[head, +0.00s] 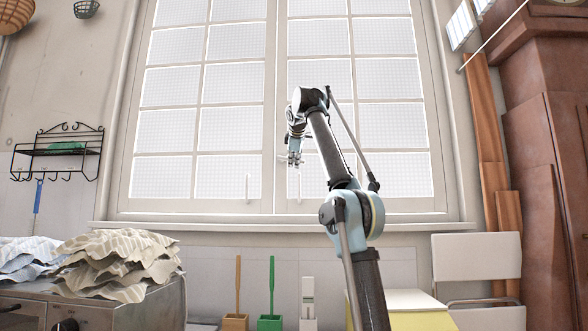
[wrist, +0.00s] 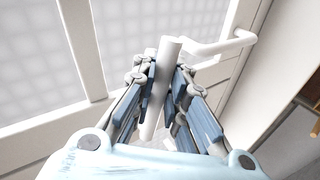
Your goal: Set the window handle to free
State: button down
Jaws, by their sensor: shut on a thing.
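The white-framed window (head: 276,120) has two panels of gridded, frosted panes. My gripper (head: 294,158) is just above the right handle in the head view. In the wrist view my gripper (wrist: 166,70) is shut on a white bar (wrist: 158,105), with a blue finger on each side. A white bent handle piece (wrist: 222,45) shows beyond the right finger, fixed to the frame; I cannot tell whether it joins the held bar.
A window sill (head: 280,227) runs below the window. Folded cloths (head: 120,258) lie on a metal appliance at the left. Brushes in holders (head: 270,290) stand under the sill. A white chair (head: 478,257) and a brown wooden cabinet (head: 540,130) are at the right.

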jog(key=shift+r, duration=0.15)
dwell(0.5)
jog(key=c, duration=1.8)
grip_release()
jog(key=shift+a, duration=0.1)
jog(key=shift+c, duration=0.2)
jog(key=shift+s+r, duration=0.3)
jog(key=shift+s, duration=0.1)
jog(key=s, duration=1.2)
jog(key=shift+d, duration=0.2)
